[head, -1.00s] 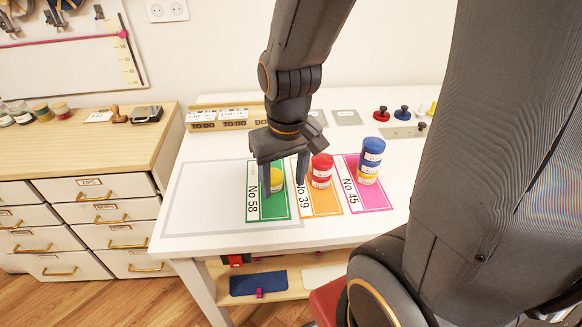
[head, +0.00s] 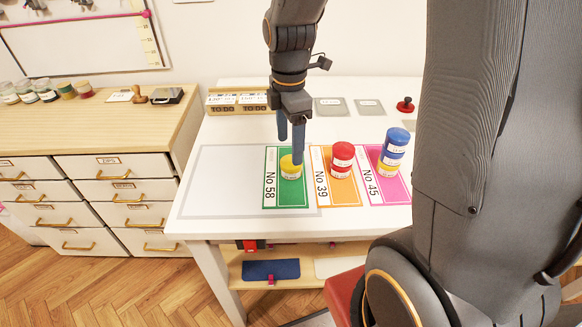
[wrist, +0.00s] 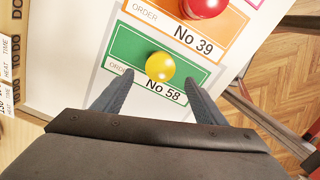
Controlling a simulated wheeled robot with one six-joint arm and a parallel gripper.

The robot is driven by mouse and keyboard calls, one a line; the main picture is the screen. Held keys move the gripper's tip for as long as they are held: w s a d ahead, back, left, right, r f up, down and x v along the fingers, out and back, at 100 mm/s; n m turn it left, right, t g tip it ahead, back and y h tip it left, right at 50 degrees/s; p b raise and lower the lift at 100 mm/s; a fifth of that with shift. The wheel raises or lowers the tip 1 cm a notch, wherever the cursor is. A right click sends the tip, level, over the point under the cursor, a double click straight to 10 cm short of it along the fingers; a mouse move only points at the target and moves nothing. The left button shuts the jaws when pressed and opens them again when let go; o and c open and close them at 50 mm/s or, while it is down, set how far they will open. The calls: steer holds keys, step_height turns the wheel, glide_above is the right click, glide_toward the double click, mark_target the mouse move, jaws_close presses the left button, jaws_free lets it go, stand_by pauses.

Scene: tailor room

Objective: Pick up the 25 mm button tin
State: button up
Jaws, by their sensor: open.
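A yellow-topped tin (head: 291,167) stands on the green No 58 card (head: 298,199); its side label is too small to read. In the wrist view the yellow lid (wrist: 160,67) shows just ahead of and between my fingertips. Red tins (head: 342,160) stand stacked on the orange No 39 card (head: 337,198). A blue tin stack (head: 396,145) with yellow at its bottom stands on the pink No 45 card (head: 393,193). I cannot read which tin is 25 mm. My gripper (head: 290,151) is open and empty above the yellow tin, one finger partly overlapping it in the head view.
The white table (head: 235,133) has bare room left of the green card, inside a grey outlined area (head: 220,185). Wooden TO DO racks (head: 238,101) and grey plates (head: 329,107) lie at the back. A red-knobbed item (head: 405,104) stands back right. A drawer cabinet (head: 75,165) stands left.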

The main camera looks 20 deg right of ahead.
mark_target(291, 168)
steer(key=shift+d+f+p, duration=0.15)
steer(key=shift+f+p, duration=0.8)
steer(key=shift+f, duration=2.6)
steer(key=shift+c, duration=0.4)
steer(key=c, duration=1.1)
